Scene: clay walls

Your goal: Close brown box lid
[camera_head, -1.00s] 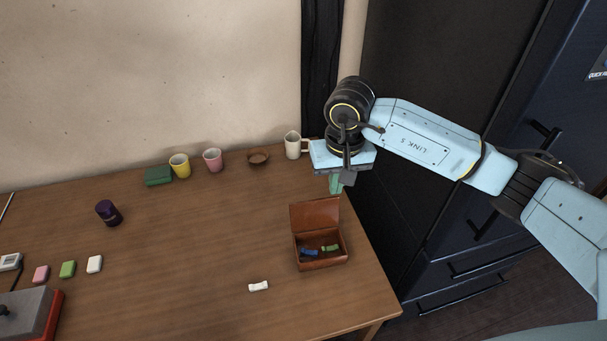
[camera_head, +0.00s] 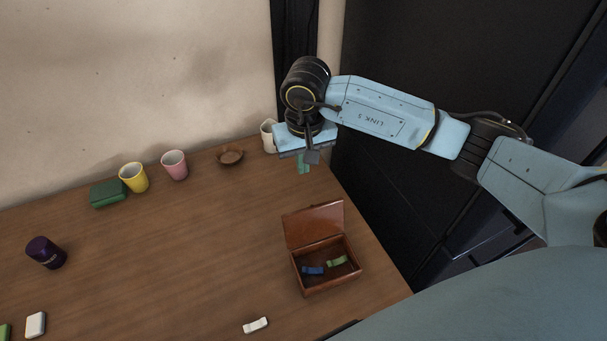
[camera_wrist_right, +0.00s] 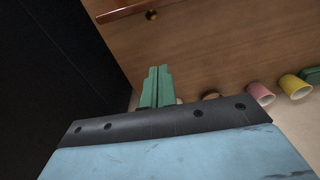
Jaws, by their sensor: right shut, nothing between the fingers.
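The brown box (camera_head: 322,279) stands on the wooden table near its right side. Its lid (camera_head: 314,225) is open, raised at the back of the box. A blue piece (camera_head: 313,270) and a green piece (camera_head: 337,261) lie inside. My right gripper (camera_head: 303,167) is beyond the box, over the far right part of the table, apart from the lid. Its green fingers (camera_wrist_right: 157,87) are together and empty in the right wrist view. Part of the box's brown edge (camera_wrist_right: 120,10) shows at the top of that view. My left gripper is not in view.
A white cup (camera_head: 267,136) is right beside my right gripper. A brown bowl (camera_head: 230,156), pink cup (camera_head: 174,165), yellow cup (camera_head: 134,177) and green box (camera_head: 108,193) line the back. A white piece (camera_head: 255,325) lies in front of the box. The middle table is clear.

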